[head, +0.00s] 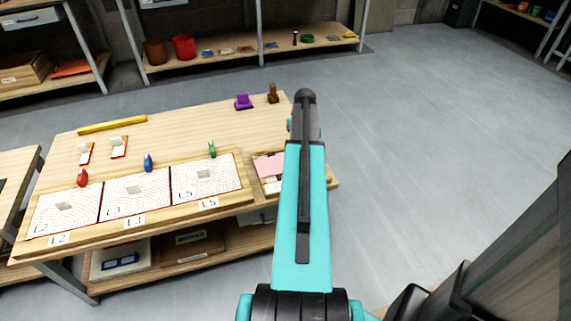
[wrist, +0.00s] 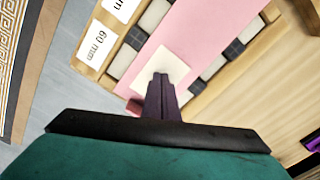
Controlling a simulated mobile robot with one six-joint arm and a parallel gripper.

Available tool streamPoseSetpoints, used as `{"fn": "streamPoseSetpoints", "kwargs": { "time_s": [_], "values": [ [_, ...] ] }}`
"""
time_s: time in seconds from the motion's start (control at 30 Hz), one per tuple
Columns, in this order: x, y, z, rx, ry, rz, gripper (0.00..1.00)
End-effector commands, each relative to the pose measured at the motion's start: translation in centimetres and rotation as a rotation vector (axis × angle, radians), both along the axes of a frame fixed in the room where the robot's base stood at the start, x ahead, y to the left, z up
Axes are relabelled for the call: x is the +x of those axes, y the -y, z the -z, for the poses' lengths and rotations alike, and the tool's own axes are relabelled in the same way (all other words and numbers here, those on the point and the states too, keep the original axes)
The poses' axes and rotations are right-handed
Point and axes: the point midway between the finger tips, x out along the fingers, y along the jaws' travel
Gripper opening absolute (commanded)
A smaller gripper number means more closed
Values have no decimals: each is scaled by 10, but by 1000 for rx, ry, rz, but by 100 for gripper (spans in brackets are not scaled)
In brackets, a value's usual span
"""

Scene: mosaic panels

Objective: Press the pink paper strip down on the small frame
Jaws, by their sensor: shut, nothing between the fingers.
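The pink paper strip (head: 269,165) lies over the small wooden frame (head: 257,181) at the right end of the table, partly hidden by my arm. In the wrist view, the pink strip (wrist: 215,28) runs diagonally across the frame (wrist: 90,70), with grey and dark tiles showing along both sides. My gripper (wrist: 161,78) is shut and empty, its dark fingertips over a cream square (wrist: 172,66) on the strip. I cannot tell whether the tips touch it. My gripper is hidden behind my arm in the head view.
Three white panels (head: 137,193) marked L2, L3 and L5 lie left of the frame, with red, blue and green pieces behind them. A purple object (head: 243,101) and a brown one (head: 272,93) stand at the back. A yellow bar (head: 112,124) lies far left.

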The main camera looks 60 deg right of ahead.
Motion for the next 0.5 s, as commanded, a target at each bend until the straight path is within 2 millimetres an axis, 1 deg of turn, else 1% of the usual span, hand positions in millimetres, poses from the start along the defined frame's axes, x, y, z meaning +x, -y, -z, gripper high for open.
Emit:
{"fn": "streamPoseSetpoints", "kwargs": {
  "time_s": [0.23, 0.5],
  "values": [
    [0, 0, -3, 0, 0, 0, 0],
    [0, 0, -18, 0, 0, 0, 0]
  ]
}}
